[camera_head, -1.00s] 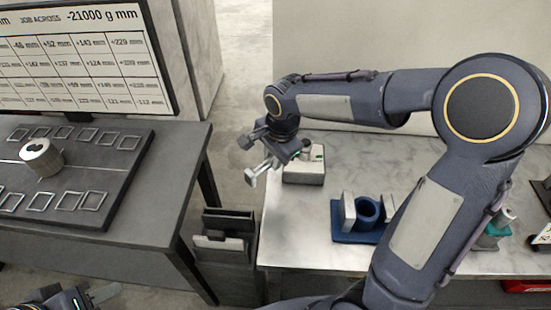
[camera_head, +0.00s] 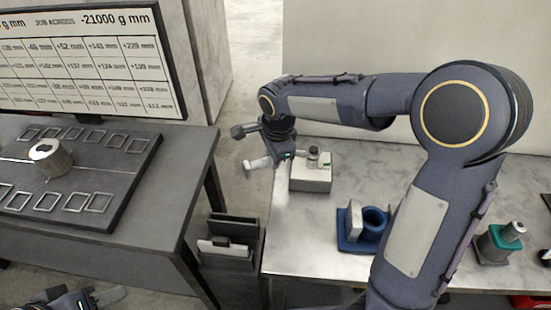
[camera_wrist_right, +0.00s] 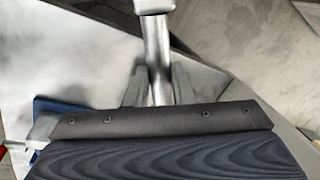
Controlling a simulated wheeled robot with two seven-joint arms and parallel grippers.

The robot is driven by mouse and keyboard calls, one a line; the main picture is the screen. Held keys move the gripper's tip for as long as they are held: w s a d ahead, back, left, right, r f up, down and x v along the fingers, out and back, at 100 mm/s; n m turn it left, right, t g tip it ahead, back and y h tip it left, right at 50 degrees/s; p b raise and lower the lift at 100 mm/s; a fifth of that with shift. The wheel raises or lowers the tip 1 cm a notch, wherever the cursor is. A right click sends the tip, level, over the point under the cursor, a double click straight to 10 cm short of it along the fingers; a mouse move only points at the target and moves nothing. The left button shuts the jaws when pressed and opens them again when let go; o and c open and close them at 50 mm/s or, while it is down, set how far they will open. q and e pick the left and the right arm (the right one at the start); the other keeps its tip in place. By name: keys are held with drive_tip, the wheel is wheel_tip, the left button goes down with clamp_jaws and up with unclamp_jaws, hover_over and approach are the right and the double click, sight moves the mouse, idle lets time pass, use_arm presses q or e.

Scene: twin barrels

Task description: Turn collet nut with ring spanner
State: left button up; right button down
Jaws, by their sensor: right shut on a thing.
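My right gripper (camera_head: 262,161) hangs at the left end of the bench, beside the pale block. In the right wrist view my right gripper (camera_wrist_right: 159,88) is shut on a grey metal shaft, apparently the ring spanner (camera_wrist_right: 157,48). Its wider upper end is cut off by the frame top. A pale block (camera_head: 311,178) carries a small dark and metallic piece (camera_head: 314,155) with a green mark. A grey-and-teal holder (camera_head: 494,246) at right holds a tilted metal cylinder. I cannot tell which piece is the collet nut. My left gripper (camera_head: 92,299) is partly cut off at bottom left; its opening is unclear.
A blue fixture (camera_head: 353,246) with a ring and upright plate stands mid-bench, partly behind my right arm. The dark left table (camera_head: 185,165) carries a board with square frames, a metal cylinder (camera_head: 50,158) and a monitor. A dark rack (camera_head: 230,255) stands in the gap.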

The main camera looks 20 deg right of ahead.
drive_tip(key=shift+w, duration=0.15)
drive_tip(key=shift+w+m, duration=1.05)
drive_tip(key=shift+m, duration=0.05)
drive_tip(key=shift+w+d+m+h, duration=0.15)
drive_tip(key=shift+w+m+h, duration=0.25)
drive_tip(key=shift+w+m, duration=0.6)
